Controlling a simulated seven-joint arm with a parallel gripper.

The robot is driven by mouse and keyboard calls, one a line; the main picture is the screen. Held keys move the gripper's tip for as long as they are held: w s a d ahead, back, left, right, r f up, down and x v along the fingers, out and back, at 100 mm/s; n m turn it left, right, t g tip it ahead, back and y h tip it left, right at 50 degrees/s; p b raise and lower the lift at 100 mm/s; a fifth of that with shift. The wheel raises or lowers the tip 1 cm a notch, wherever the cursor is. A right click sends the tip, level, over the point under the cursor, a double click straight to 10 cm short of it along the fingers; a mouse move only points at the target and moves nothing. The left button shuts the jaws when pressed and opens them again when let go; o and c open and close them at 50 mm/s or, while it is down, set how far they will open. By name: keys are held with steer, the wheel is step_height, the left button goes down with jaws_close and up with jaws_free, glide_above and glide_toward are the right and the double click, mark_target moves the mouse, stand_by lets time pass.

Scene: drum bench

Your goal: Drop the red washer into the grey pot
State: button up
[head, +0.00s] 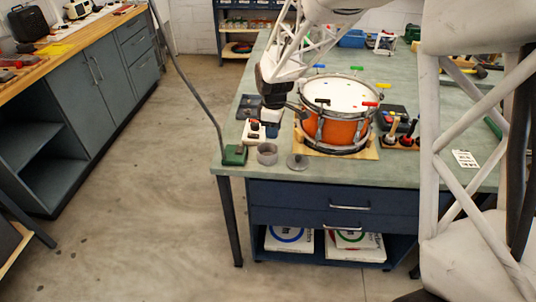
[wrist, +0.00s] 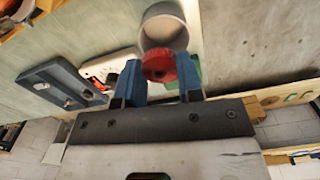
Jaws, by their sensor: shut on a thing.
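My gripper (wrist: 158,62) is shut on the red washer (wrist: 158,68), which sits between the two blue fingertips in the wrist view. The grey pot (wrist: 165,32) is an open round cup just beyond the washer, and the washer overlaps its near rim in that picture. In the head view the grey pot (head: 267,154) stands near the front left corner of the bench. There my gripper (head: 271,129) points down above and a little behind the pot. The washer cannot be made out in the head view. The height between washer and pot is hard to tell.
An orange drum (head: 335,128) on a wooden board stands close right of my gripper. A grey disc with a knob (head: 298,162) lies right of the pot. A white power strip (head: 253,133) lies behind.

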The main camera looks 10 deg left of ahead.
steer(key=shift+f, duration=0.2)
steer(key=shift+f, duration=2.8)
steer(key=o, duration=1)
steer(key=shift+r, duration=0.1)
steer(key=shift+r, duration=3.8)
